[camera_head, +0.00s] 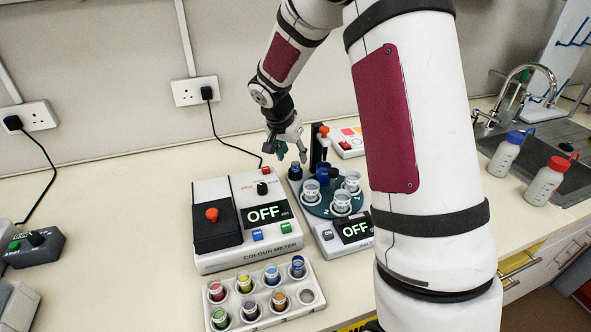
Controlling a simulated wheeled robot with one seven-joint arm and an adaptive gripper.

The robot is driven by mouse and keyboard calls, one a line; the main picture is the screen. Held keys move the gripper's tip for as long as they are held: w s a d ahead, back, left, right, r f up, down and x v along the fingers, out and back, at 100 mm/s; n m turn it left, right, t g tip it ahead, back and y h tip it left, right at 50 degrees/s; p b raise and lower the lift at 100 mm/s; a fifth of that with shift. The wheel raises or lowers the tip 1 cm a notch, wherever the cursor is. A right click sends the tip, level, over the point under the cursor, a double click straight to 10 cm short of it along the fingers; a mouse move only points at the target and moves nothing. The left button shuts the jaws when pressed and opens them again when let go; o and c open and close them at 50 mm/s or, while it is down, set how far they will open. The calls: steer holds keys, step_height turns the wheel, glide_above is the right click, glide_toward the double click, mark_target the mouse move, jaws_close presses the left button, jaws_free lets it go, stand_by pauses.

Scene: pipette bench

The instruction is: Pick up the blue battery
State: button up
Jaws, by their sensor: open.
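My gripper (291,153) is open and points down over the back of the bench, beside the centrifuge-like device with a round dark turntable (318,207). A small dark blue cylinder (295,172) stands upright just below the fingertips, near the device's back left corner. A gap seems to lie between it and the fingers. Another blue cylinder (322,175) stands on the turntable among white-rimmed cups. No label shows on either, so I cannot tell for certain which is the blue battery.
A colour meter (246,256) reading OFF stands left of the turntable device. A white rack (280,317) of coloured vials sits in front. A black post with an orange top (323,131) rises close right of my gripper. Two bottles (506,155) stand by the sink.

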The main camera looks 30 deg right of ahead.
mark_target(295, 164)
steer(key=shift+p+x, duration=0.3)
steer(key=shift+x, duration=2.1)
steer(key=shift+w+a, duration=0.1)
steer(key=shift+a, duration=0.05)
jaws_close()
